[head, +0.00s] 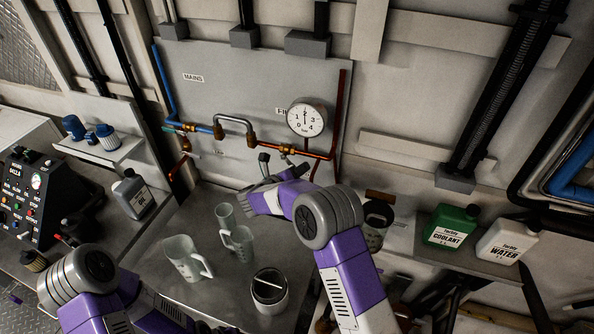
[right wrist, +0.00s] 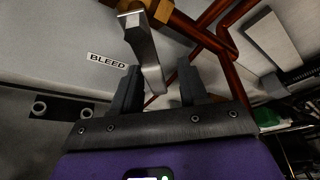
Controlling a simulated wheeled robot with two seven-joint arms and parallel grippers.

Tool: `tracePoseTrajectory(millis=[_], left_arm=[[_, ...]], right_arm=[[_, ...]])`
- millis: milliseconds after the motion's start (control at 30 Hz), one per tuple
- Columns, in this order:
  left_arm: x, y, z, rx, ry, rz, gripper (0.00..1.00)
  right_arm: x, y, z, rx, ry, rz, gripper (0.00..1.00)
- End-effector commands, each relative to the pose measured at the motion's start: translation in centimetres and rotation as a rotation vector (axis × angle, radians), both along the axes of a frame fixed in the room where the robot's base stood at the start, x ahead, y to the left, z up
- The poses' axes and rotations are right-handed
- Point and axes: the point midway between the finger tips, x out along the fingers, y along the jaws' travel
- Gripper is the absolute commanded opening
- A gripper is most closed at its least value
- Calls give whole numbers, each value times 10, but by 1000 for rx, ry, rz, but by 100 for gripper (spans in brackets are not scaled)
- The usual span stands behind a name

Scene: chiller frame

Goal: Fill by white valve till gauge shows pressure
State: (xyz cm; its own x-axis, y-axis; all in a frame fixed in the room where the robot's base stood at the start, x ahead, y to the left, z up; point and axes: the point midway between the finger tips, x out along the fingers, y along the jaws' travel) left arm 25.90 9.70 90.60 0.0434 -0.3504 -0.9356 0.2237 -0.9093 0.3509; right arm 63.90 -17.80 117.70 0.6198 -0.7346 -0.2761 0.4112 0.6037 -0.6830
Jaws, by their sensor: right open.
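The round pressure gauge (head: 306,118) hangs on the grey panel; its needle seems to point up, but the reading is too small to be sure. In the right wrist view a pale metal valve lever (right wrist: 146,52) reaches down between the fingers of my right gripper (right wrist: 158,88), which is open around it. The sign "BLEED" is beside it. In the head view the right gripper (head: 268,182) is below the pipework, partly hidden by my arm. I cannot make out a clearly white valve. My left arm is at lower left; its fingers cannot be made out.
A blue pipe (head: 160,82) and a copper pipe (head: 320,155) join at a bent metal loop (head: 233,119). A green coolant can (head: 452,226) and white water can (head: 508,240) are at right.

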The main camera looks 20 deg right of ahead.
Motion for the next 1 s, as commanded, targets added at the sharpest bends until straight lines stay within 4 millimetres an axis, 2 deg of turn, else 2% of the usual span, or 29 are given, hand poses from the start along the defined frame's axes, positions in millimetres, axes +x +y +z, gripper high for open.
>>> tracePoseTrajectory(millis=[133,400,767,1000], left_arm=[[0,0,0,0,0,0,44],[0,0,0,0,0,0,44],[0,0,-1,0,0,0,44],[0,0,-11,0,0,0,44]], right_arm=[[0,0,-1,0,0,0,42],[0,0,-1,0,1,-1,1],[0,1,-1,6,-3,0,0],[1,4,-6,65,-43,1,0]])
